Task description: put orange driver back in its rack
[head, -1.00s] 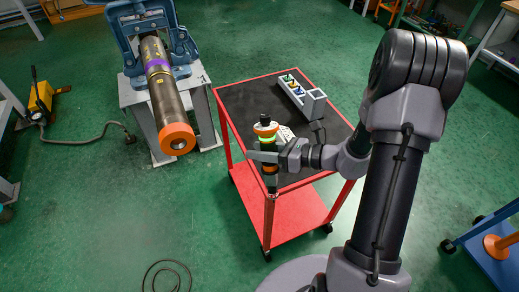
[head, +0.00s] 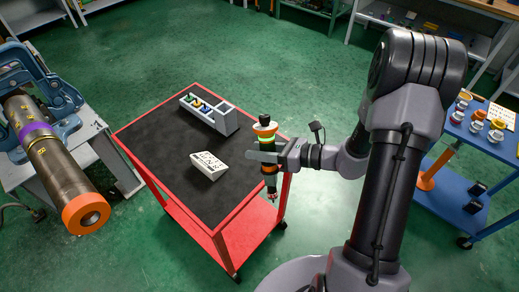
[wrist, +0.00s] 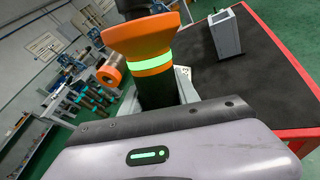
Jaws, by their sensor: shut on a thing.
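My gripper (head: 268,157) is shut on the orange driver (head: 266,128), an upright black tool with an orange collar and a green lit band. In the head view it is held in the air by the right edge of the red cart, with its tip pointing down. The wrist view shows the driver's orange flared collar (wrist: 140,35) and green band close up; its lower part is hidden by my gripper. A grey rack (head: 210,114) with several coloured items in it stands at the far side of the cart top. It shows partly in the wrist view (wrist: 226,35).
A white labelled block (head: 208,166) lies on the black top of the red cart (head: 160,150). A pipe with an orange end (head: 85,210) sits in a blue vise at left. A blue cart (head: 480,140) with several small parts is at right.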

